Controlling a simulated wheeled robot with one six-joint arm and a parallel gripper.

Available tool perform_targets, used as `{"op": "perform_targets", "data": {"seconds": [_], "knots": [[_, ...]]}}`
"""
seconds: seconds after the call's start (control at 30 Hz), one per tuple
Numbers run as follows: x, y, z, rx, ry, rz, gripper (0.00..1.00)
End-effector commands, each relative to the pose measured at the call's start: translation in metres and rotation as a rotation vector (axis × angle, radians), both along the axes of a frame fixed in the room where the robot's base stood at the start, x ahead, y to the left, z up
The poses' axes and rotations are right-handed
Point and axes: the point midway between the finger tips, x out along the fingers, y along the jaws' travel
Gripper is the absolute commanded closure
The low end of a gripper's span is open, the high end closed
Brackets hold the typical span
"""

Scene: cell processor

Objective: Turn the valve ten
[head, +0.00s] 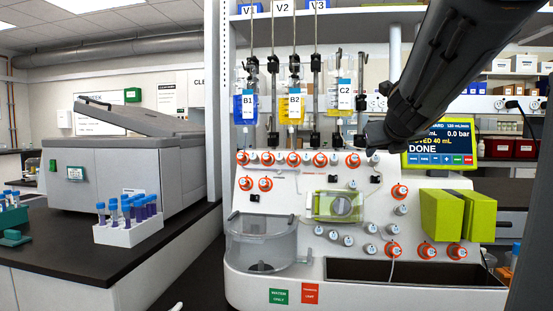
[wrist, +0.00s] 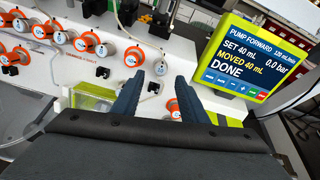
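The cell processor's white panel (head: 290,218) carries orange-ringed valves and plain white knobs. Their numbers are too small to read, so I cannot tell which is valve ten. A top row of orange valves includes one (head: 352,160) near the right end; they also show in the wrist view, one (wrist: 134,57) left of my fingers. My gripper (wrist: 159,80) is open and empty, its two dark fingers apart. In the head view my arm comes from the upper right.
A screen (head: 440,143) reads DONE, moved 40 mL, 0.0 bar. Hanging bags (head: 291,108) and tubing are above the valves. Green blocks (head: 442,214) jut out at the right. A clear tub (head: 262,243) sits lower left. A tube rack (head: 129,232) stands on the left bench.

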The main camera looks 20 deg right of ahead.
Motion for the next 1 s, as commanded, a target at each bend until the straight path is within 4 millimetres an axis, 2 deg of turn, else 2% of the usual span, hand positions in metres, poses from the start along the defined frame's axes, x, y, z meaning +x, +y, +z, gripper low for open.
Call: {"op": "perform_targets", "data": {"seconds": [0.13,0.4,0.6,0.83,1.0], "knots": [[0.018,-0.012,-0.013,0.003,0.001,-0.003,0.60],[0.047,-0.029,-0.025,0.005,-0.001,-0.002,0.60],[0.056,-0.033,-0.028,0.004,0.000,-0.001,0.60],[0.056,-0.033,-0.028,0.004,-0.001,0.000,0.60],[0.056,-0.033,-0.028,0.005,-0.002,0.000,0.89]]}}
